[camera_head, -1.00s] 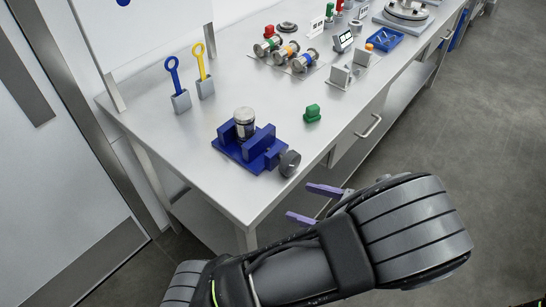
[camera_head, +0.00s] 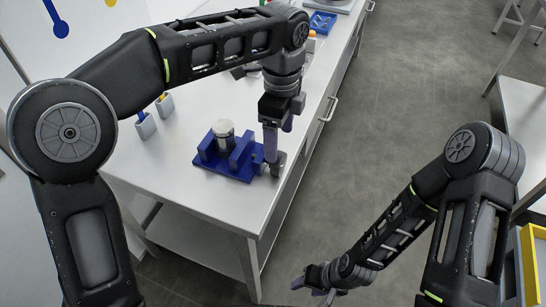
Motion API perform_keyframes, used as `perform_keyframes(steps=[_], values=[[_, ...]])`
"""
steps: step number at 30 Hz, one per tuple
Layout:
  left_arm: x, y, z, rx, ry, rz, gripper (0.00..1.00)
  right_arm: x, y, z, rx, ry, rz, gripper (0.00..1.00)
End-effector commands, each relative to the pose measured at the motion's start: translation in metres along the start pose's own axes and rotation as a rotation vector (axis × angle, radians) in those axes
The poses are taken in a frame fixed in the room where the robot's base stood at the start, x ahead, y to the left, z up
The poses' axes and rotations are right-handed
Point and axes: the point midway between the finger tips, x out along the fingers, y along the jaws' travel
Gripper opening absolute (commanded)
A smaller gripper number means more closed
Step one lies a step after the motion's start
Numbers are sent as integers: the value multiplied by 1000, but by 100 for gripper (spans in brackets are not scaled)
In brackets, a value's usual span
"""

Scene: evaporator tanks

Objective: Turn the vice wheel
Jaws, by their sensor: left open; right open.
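The blue vice (camera_head: 227,160) sits on the table near its front edge, with a silver cylinder (camera_head: 223,132) standing between its jaws. The grey vice wheel (camera_head: 277,163) is on the vice's right side, partly hidden by my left gripper. My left gripper (camera_head: 271,158) points down from above with its purple fingers at the wheel and vice screw. The fingers overlap in this view, and I cannot tell whether they touch the wheel. My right gripper (camera_head: 318,290) is open and empty, low in the picture, in front of the table and away from the vice.
The steel table (camera_head: 185,200) has bare surface in front of and left of the vice. Two small grey holders (camera_head: 146,126) stand to its left. A blue tray (camera_head: 320,22) is at the far end. My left arm covers much of the table's back. A yellow-edged container (camera_head: 532,265) is at lower right.

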Motion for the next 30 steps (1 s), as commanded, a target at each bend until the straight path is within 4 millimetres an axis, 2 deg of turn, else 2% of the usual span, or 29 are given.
perform_keyframes(steps=[8,18,28,30], values=[[30,0,1,-1,-1,3,76,14,5,-1,-2,2,-1,50],[73,0,0,-1,-1,2,76,8,2,-1,-2,2,-1,50],[78,0,0,-2,-1,1,76,8,3,-1,-2,2,-1,50],[78,0,0,-2,-1,1,72,8,3,-1,-2,2,-1,50]])
